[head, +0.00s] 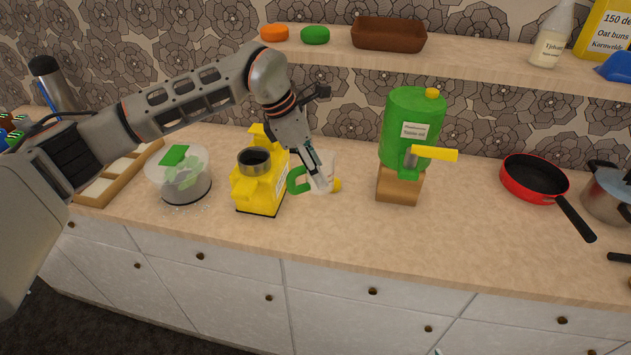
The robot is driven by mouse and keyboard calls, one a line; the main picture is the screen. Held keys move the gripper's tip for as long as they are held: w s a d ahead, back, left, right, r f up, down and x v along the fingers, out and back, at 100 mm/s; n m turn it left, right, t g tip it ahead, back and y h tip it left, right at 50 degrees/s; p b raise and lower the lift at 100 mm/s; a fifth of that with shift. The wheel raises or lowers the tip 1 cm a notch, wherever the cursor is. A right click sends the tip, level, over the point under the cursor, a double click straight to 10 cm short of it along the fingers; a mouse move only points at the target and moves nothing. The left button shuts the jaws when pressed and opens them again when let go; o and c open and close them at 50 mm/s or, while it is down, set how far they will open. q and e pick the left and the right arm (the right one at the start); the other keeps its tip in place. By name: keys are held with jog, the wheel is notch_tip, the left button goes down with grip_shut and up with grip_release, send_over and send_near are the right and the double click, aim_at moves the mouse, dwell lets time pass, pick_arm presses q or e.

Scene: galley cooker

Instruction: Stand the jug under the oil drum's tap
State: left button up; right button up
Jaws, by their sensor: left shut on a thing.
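The jug (296,182) has a pale, see-through body, a green handle on its left and a yellow part on its right. It is at the middle of the counter, partly hidden by my left gripper (321,186). That gripper points down and is shut on the jug; I cannot tell whether the jug touches the counter.
A yellow machine (262,192) with a dark metal cup stands just left of the jug. A clear bowl (180,180) stands farther left. A red pan (534,180) and a steel pot (607,196) are at right. A shelf (470,59) runs above. Counter before the drum is clear.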

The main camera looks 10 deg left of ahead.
pick_arm(q)
jog(key=shift+f, duration=2.25)
jog(key=shift+f, duration=0.1)
jog(key=o, duration=0.8)
jog(key=shift+f, duration=0.1)
jog(key=o, duration=0.4)
